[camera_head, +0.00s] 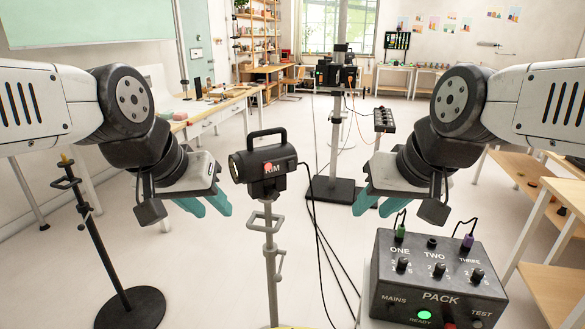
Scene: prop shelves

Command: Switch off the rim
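A black lamp head (262,164) with a top handle and a partly covered "RIM" label stands on a grey stand (271,262) in the middle. A small red spot (268,168) shows on its side. A dark PACK box (440,272) at the lower right has knobs marked ONE, TWO and THREE, and the words MAINS and TEST. Its green READY light (424,315) glows. A green plug (400,231) is above ONE and a purple plug (468,240) above THREE. My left gripper (212,212) is open, left of the lamp. My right gripper (374,211) is open, above and left of the pack.
A black-based stand (129,308) is at the left, and another stand (333,189) with equipment is behind the lamp. Dark cables (318,230) hang from the lamp to the floor. A table (213,105) is at the left and wooden shelves (535,180) at the right.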

